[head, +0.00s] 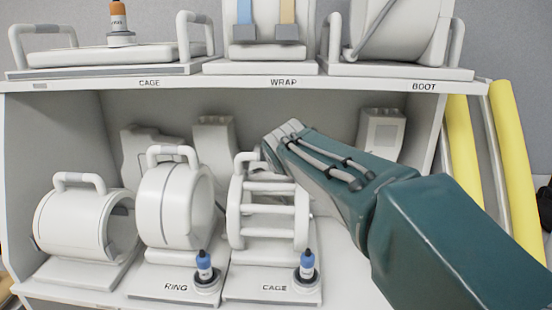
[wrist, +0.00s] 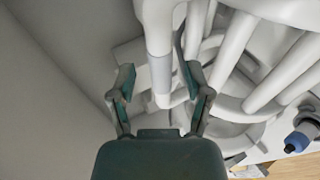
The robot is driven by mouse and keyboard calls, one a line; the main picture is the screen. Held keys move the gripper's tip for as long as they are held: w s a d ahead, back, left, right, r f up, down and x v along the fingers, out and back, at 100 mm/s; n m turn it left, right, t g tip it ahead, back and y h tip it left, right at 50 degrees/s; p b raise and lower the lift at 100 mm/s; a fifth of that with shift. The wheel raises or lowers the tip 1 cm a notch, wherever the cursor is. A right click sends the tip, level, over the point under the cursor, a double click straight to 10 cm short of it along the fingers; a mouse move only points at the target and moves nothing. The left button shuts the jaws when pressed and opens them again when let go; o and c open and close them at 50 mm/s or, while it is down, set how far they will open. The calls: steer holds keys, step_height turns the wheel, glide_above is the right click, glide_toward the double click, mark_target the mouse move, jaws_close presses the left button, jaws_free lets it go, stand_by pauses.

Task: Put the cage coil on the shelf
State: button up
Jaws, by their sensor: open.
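The cage coil (head: 268,212), a white open frame of rings and bars, stands on a base plate labelled CAGE on the lower level. In the wrist view its bars (wrist: 232,50) fill the upper right. My gripper (wrist: 160,78) is open, with its fingers on either side of the coil's handle (wrist: 158,45), which has a grey band. The fingers are not closed on it. In the head view my arm reaches in from the right and its end is near the coil's top; the fingers are mostly hidden there. The upper shelf (head: 240,75) has CAGE, WRAP and BOOT labels.
The ring coil (head: 172,205) stands close to the left of the cage coil, with another cylindrical coil (head: 75,222) beyond. Blue-capped plugs (head: 307,266) stand at the front. Yellow rolls (head: 515,150) lean at right.

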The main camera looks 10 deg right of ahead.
steer(key=v, duration=0.9)
steer(key=s+d+f+m+g, duration=0.3)
steer(key=s+f+m, duration=0.5)
steer(key=s+f, duration=0.2)
steer(key=s+d+f+m+g, duration=0.3)
steer(key=s+f+m, duration=0.5)
steer(key=s, duration=0.7)
step_height(320, 180, down, 3)
steer(key=shift+d+r+m+g, duration=0.1)
steer(key=shift+d+m+g, duration=0.3)
steer(key=shift+d, duration=0.05)
